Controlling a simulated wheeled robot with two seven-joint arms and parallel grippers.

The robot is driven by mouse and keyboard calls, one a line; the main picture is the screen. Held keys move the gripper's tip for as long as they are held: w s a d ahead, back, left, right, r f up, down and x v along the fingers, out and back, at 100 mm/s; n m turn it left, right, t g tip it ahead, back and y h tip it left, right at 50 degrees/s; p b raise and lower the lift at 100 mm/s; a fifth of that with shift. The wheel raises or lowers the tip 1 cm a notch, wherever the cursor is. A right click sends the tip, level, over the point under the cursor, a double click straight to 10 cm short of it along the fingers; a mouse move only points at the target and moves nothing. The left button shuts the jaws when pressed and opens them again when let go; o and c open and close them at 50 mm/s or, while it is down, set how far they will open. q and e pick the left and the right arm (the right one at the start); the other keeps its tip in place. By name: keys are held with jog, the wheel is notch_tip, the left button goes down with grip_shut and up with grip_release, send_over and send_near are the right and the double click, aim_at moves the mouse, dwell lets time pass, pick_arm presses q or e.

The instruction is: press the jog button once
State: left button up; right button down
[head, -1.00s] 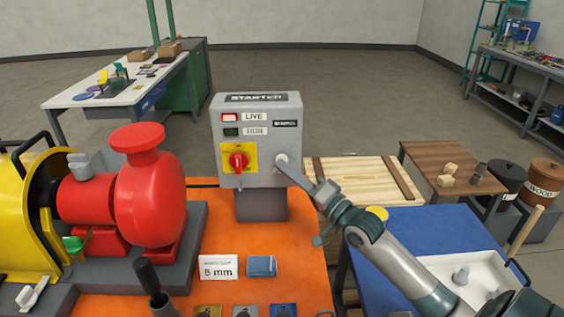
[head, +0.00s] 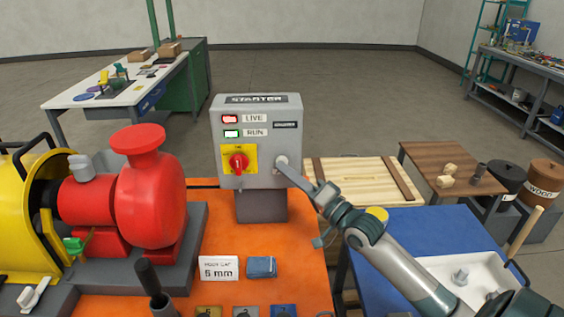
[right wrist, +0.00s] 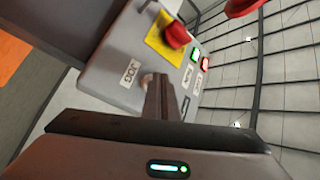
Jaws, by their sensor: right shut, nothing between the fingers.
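The grey starter box (head: 258,101) stands on the orange bench top. My right gripper (head: 283,164) is shut and empty, with its fingertips against the lower right of the box front. In the right wrist view, the shut fingers (right wrist: 158,92) end beside the JOG label (right wrist: 130,73). The RUN lamp (head: 231,133) glows green and the LIVE lamp (head: 230,119) glows red. My left gripper is out of view.
A red rotary switch (head: 238,161) on a yellow plate is just left of the fingertips. The red pump (head: 150,195) stands to the left.

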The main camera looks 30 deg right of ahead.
jog(key=shift+s+a+p, duration=0.3)
jog(key=shift+s, duration=0.2)
jog(key=s+a+p, duration=0.1)
jog(key=s, duration=0.2)
jog(key=s+a+p, duration=0.1)
jog(key=shift+s+a+p, duration=0.15)
jog(key=shift+a+p, duration=0.15)
jog(key=shift+p, duration=0.05)
dwell(1.1)
